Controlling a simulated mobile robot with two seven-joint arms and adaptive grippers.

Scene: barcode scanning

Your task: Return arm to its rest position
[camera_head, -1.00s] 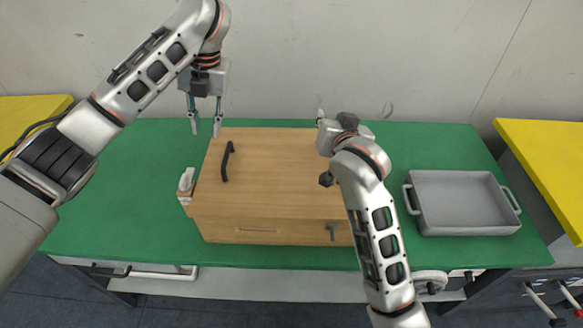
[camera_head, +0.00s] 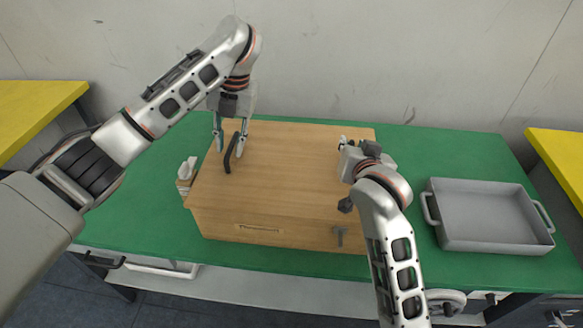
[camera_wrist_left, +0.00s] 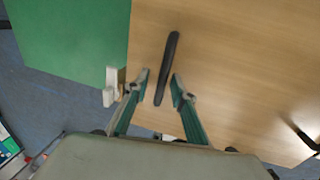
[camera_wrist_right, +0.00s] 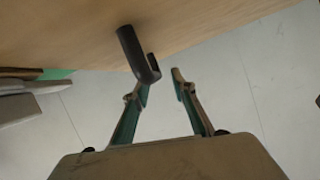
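My left gripper (camera_head: 229,148) hangs above the left part of a wooden box (camera_head: 285,165), over a black handle (camera_head: 233,153) on its top. In the left wrist view the fingers (camera_wrist_left: 160,84) are open and empty, with the handle (camera_wrist_left: 167,65) ahead of and partly between them. My right gripper (camera_head: 353,148) is at the box's right side; its fingertips are largely hidden in the head view. In the right wrist view its fingers (camera_wrist_right: 161,80) are apart and empty. A black hook-shaped bar (camera_wrist_right: 138,52) on a wooden surface is close to the left finger; contact is unclear.
The box stands on a green table (camera_head: 135,205). A small white item (camera_head: 187,172) is at its left side. A grey tray (camera_head: 487,241) with side handles is on the right. Yellow tables (camera_head: 35,110) flank both sides. Green surface left of the box is clear.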

